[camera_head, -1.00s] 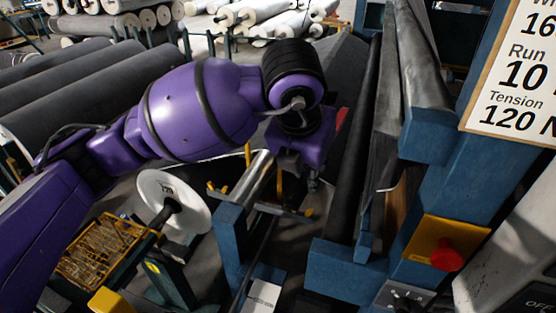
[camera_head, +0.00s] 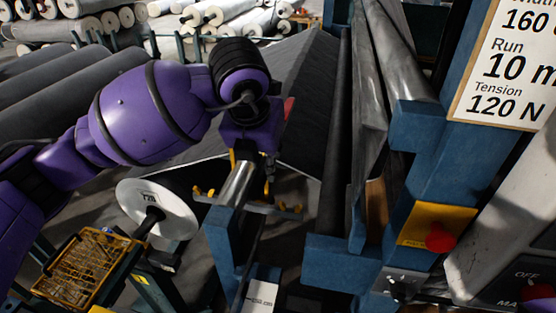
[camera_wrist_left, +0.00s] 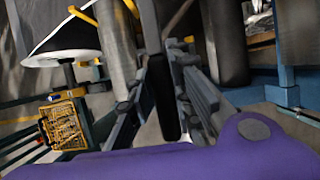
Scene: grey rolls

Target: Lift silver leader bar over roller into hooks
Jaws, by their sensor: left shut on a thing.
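My left gripper (camera_head: 262,170) hangs below the purple wrist, above the silver roller (camera_head: 238,184) and the blue stand. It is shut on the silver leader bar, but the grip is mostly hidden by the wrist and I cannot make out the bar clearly. In the left wrist view, grey finger parts (camera_wrist_left: 165,100) show close together, with the silver roller beside them on the left. Small yellow hooks (camera_head: 204,192) sit on a crossbar by the roller. My right gripper is not in view.
A dark grey sheet (camera_head: 300,75) slopes behind the wrist. A blue machine frame (camera_head: 345,265) with dark rollers and a red button (camera_head: 440,237) stands on the right. A white disc (camera_head: 165,215) and yellow wire basket (camera_head: 85,268) are at lower left.

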